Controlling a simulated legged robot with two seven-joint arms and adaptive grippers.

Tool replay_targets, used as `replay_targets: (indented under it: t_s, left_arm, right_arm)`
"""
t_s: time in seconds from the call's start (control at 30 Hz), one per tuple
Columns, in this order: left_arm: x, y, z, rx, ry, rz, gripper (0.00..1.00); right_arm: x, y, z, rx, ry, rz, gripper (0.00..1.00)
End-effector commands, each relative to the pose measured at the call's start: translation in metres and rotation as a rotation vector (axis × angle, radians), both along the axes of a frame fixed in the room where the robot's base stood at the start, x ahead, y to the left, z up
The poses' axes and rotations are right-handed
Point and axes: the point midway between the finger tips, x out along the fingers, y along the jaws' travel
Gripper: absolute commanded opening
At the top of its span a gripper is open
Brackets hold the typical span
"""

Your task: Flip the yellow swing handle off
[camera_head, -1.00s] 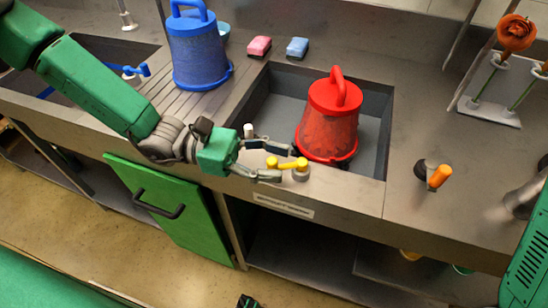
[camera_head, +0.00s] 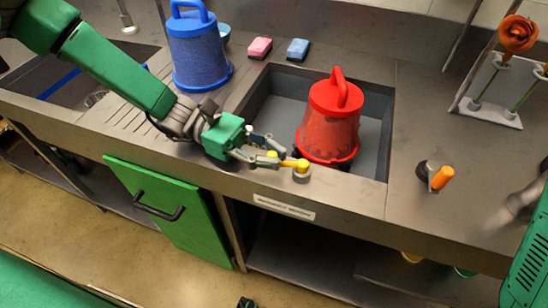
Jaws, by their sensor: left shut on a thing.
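The yellow swing handle (camera_head: 301,165) sits on a round grey base on the counter's front ledge, just in front of the sink. Its arm points left toward my left gripper. My left gripper (camera_head: 276,157) has its two fingers on either side of the handle's left end and is shut on it; a yellow bit shows between the fingers. The rest of that end is hidden by the fingers. My right gripper is not clearly in view; only a green part of my right arm shows at the right edge.
A red lidded bucket (camera_head: 329,130) stands in the sink (camera_head: 374,140) right behind the handle. A blue bucket (camera_head: 197,52) stands on the drainboard. An orange-handled knob (camera_head: 442,177) is on the counter to the right. Pink (camera_head: 260,46) and blue (camera_head: 297,48) sponges lie at the back.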

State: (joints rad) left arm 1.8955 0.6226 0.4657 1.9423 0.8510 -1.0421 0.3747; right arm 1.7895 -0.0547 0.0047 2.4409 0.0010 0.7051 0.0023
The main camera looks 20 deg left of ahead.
Motion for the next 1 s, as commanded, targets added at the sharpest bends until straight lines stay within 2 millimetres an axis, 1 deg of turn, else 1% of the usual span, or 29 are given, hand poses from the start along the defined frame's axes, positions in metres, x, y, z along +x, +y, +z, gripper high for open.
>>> replay_targets:
  t_s: [0.2, 0.5, 0.7, 1.0]
  left_arm:
    - [0.009, 0.002, -0.002, 0.003, -0.002, -0.155, 0.00]
    - [0.017, 0.002, -0.002, 0.002, 0.001, -0.297, 0.00]
    - [0.019, 0.003, -0.001, 0.000, 0.002, -0.332, 0.00]
    - [0.020, 0.003, 0.000, 0.000, 0.001, -0.335, 0.00]
  right_arm:
    - [0.000, 0.000, -0.008, 0.000, 0.000, 0.000, 0.00]
    - [0.000, 0.000, -0.015, 0.000, 0.000, 0.000, 0.00]
    - [0.000, 0.000, -0.016, 0.000, 0.000, 0.000, 0.00]
    - [0.000, 0.000, -0.016, 0.000, 0.000, 0.000, 0.00]
